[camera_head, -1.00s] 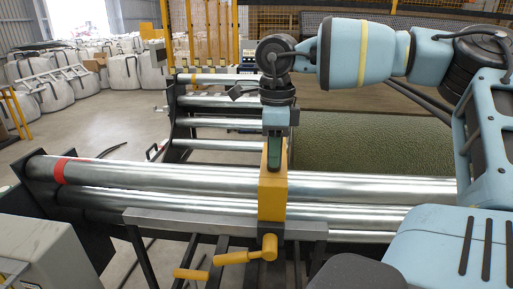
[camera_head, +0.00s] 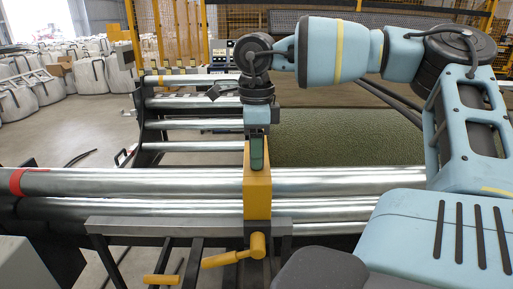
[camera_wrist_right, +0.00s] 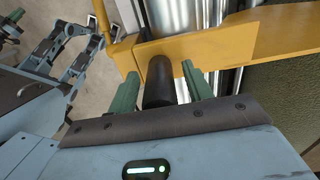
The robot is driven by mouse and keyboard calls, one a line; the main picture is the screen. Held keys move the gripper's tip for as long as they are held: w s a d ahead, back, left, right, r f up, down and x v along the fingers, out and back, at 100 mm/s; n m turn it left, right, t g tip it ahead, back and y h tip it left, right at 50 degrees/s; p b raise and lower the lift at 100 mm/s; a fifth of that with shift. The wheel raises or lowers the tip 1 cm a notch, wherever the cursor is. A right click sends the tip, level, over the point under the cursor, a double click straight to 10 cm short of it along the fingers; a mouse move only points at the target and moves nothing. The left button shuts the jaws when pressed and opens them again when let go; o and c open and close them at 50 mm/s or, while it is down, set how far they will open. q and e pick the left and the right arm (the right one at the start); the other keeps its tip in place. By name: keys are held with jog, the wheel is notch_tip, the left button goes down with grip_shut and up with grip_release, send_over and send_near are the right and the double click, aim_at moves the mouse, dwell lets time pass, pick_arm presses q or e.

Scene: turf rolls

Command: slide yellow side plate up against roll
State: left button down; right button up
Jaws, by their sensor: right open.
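The yellow side plate (camera_head: 257,195) stands upright across the shiny steel bars, and it also shows in the right wrist view (camera_wrist_right: 220,48). The green turf roll (camera_head: 345,137) lies behind and to the right of the plate, and shows at the right edge of the wrist view (camera_wrist_right: 292,75). I cannot tell whether plate and roll touch. My right gripper (camera_head: 257,160) is at the plate's top. In the wrist view its green fingers (camera_wrist_right: 160,85) are apart, one on each side of a black knob (camera_wrist_right: 159,80) on the plate.
Long steel bars (camera_head: 130,182) run left to right, with a red band (camera_head: 15,182) at the left. A yellow lever (camera_head: 235,255) sits below the plate at the front rail (camera_head: 160,227). White sacks (camera_head: 60,75) stand on the floor at the far left.

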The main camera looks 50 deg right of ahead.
jog(key=shift+r+b, duration=0.4)
jog(key=shift+r, duration=3.55)
jog(key=shift+f, duration=0.1)
